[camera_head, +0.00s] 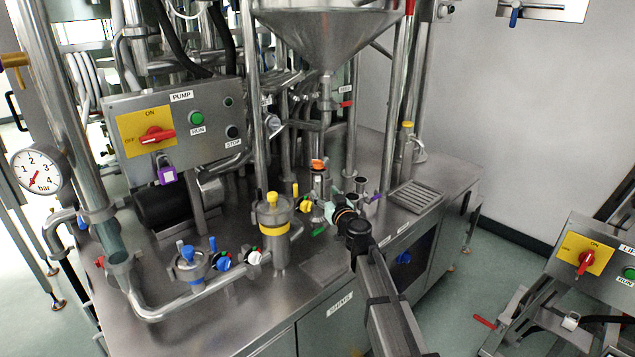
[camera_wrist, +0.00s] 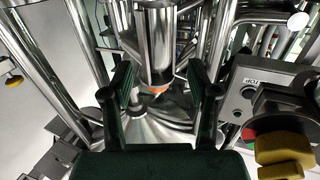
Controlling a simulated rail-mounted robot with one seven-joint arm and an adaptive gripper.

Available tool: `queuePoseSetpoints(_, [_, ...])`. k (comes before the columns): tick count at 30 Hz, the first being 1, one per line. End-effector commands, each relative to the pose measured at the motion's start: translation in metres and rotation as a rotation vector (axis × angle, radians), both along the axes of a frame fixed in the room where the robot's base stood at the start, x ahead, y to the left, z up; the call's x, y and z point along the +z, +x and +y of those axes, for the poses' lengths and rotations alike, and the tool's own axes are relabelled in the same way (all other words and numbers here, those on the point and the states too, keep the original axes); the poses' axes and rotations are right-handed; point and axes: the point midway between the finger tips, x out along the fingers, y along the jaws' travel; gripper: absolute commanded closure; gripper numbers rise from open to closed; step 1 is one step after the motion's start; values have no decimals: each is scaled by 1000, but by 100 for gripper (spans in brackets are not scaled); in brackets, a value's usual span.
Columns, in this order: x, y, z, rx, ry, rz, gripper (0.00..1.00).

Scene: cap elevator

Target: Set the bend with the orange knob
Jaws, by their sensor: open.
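The orange knob (camera_head: 318,164) sits on top of an upright steel fitting (camera_head: 319,185) below the funnel. My gripper (camera_head: 328,209) is just below and to the right of this fitting in the head view, in front of it. In the wrist view my two dark green fingers (camera_wrist: 159,95) are spread apart with nothing held between them. A steel cylinder (camera_wrist: 157,45) with a small orange part (camera_wrist: 157,90) at its end shows between and beyond the fingers. I cannot tell whether that part is the same knob, or which pipe is the bend.
A yellow-topped canister (camera_head: 273,230) stands left of my gripper. The pump box (camera_head: 180,125) is at the back left. A slotted drain plate (camera_head: 416,196) lies to the right. A yellow knob (camera_wrist: 285,147) is close in the wrist view.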

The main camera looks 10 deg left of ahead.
Motion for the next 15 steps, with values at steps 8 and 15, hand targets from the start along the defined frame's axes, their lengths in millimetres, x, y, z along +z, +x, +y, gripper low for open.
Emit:
queuePoseSetpoints(8, [1, 42, 30, 0, 0, 1, 40])
queuePoseSetpoints(15, [0, 55, 40, 0, -1, 1, 40])
